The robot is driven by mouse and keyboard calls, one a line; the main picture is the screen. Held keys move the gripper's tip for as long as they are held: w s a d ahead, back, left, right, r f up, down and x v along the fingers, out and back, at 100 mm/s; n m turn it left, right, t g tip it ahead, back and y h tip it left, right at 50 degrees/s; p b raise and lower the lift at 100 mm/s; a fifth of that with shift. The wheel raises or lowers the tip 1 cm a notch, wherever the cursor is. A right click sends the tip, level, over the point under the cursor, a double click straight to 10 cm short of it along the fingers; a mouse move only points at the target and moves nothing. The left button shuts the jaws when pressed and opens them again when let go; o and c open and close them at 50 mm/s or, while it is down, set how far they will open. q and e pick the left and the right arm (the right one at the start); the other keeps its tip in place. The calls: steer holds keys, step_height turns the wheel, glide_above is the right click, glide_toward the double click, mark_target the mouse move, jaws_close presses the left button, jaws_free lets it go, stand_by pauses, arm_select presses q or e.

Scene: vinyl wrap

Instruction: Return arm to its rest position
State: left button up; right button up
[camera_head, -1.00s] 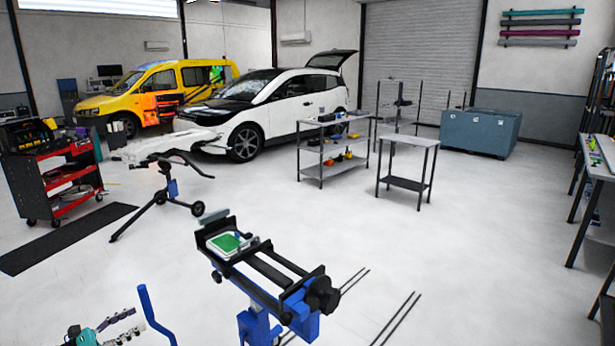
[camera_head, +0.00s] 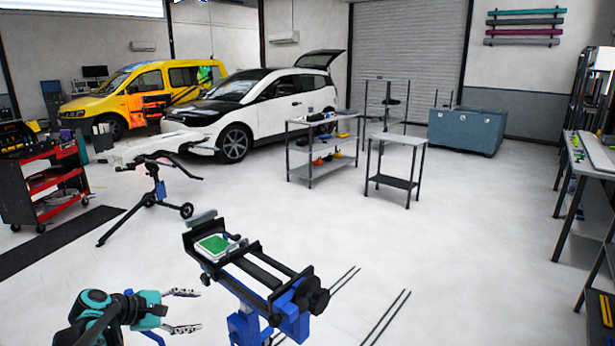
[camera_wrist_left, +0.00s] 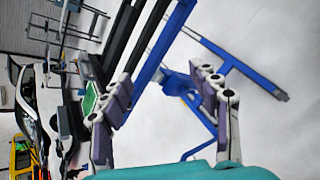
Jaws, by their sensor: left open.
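My left arm with teal and black links comes in at the bottom left of the head view. Its left gripper (camera_head: 196,311) is open and empty, with two jointed fingers apart and pointing right. It is in the air left of the blue and black work stand (camera_head: 262,275), apart from it as far as I can tell. In the left wrist view the open fingers (camera_wrist_left: 165,80) frame part of the stand's blue frame (camera_wrist_left: 163,45), with nothing held between them. My right gripper is not in view.
A green pad (camera_head: 213,245) in a white tray lies on the stand. A black tripod (camera_head: 150,195) stands behind, with a red tool cart (camera_head: 45,190) to the left. A white car (camera_head: 265,105) and metal tables (camera_head: 393,160) are farther back.

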arm_select(q)
steer(key=s+d+m+g+y, duration=0.1)
steer(key=s+d+m+y, duration=0.2)
steer(key=s+d+m, duration=0.5)
steer(key=s+d+m+g+y, duration=0.15)
steer(key=s+d+m, duration=0.3)
steer(key=s, duration=0.65)
steer(key=s+f+m+t+y, duration=0.1)
steer(key=s+f+m+y, duration=0.2)
steer(key=s+m, duration=0.2)
steer(key=s, duration=0.3)
steer(key=shift+s+f+m+t, duration=0.15)
steer(key=shift+f+m+t, duration=0.2)
steer(key=shift+f, duration=0.05)
